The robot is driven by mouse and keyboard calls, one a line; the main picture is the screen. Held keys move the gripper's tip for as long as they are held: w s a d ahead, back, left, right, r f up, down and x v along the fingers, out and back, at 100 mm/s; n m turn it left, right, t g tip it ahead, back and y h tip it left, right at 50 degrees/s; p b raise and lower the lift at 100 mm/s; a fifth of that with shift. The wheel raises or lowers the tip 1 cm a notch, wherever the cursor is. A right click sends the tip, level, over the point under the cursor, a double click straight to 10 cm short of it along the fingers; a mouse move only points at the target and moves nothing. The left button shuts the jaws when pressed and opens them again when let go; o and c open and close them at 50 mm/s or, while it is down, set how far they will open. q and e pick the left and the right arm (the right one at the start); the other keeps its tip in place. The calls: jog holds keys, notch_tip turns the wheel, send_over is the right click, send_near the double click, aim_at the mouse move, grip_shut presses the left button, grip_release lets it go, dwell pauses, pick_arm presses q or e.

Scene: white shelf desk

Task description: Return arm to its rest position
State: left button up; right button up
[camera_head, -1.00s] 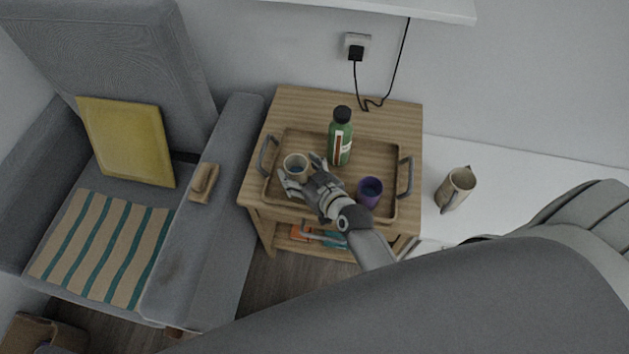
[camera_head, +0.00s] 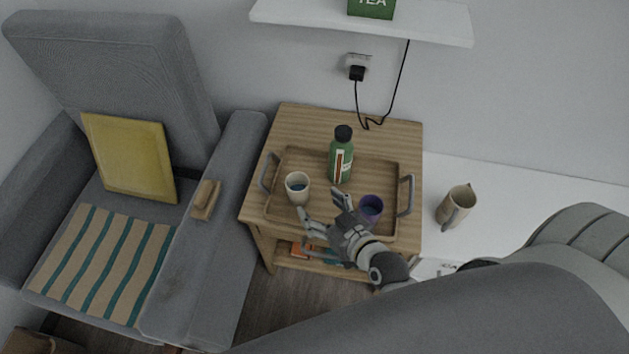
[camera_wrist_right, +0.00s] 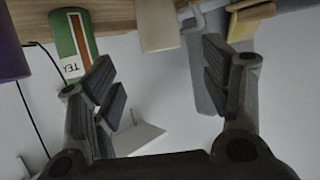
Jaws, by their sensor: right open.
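My right gripper (camera_head: 321,206) is open and empty over the front of the wooden tray (camera_head: 378,157) on the small table. A beige cup (camera_head: 297,189) with dark contents stands in the tray, just left of the fingers and apart from them. A purple cup (camera_head: 370,209) stands in the tray to the right, partly hidden by the gripper. A green bottle (camera_head: 341,160) stands upright behind. In the right wrist view, the open fingers (camera_wrist_right: 165,85) have nothing between them; the beige cup (camera_wrist_right: 158,25) and green bottle (camera_wrist_right: 74,45) are beyond. My left gripper is not in view.
A grey armchair (camera_head: 235,200) with a yellow cushion (camera_head: 132,158) stands at left. A wall shelf (camera_head: 300,12) holds a green tea box (camera_head: 371,8). A black cord hangs behind the table.

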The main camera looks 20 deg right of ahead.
jog(key=s+d+r+g+h, duration=0.1)
jog(key=s+d+g+h, duration=0.15)
jog(key=s+g, duration=0.95)
jog(key=s+d+f+p, duration=0.1)
jog(key=s+f, duration=0.1)
jog(key=f, duration=1.1)
jog(key=s+f+p, duration=0.1)
jog(key=s+f, duration=0.1)
jog(key=f, duration=1.1)
jog(key=s+d+f, duration=0.3)
jog(key=s+f, duration=1)
jog(key=s, duration=0.3)
jog(key=shift+s+f+p, duration=0.15)
jog(key=shift+s+p, duration=0.05)
jog(key=shift+p, duration=0.25)
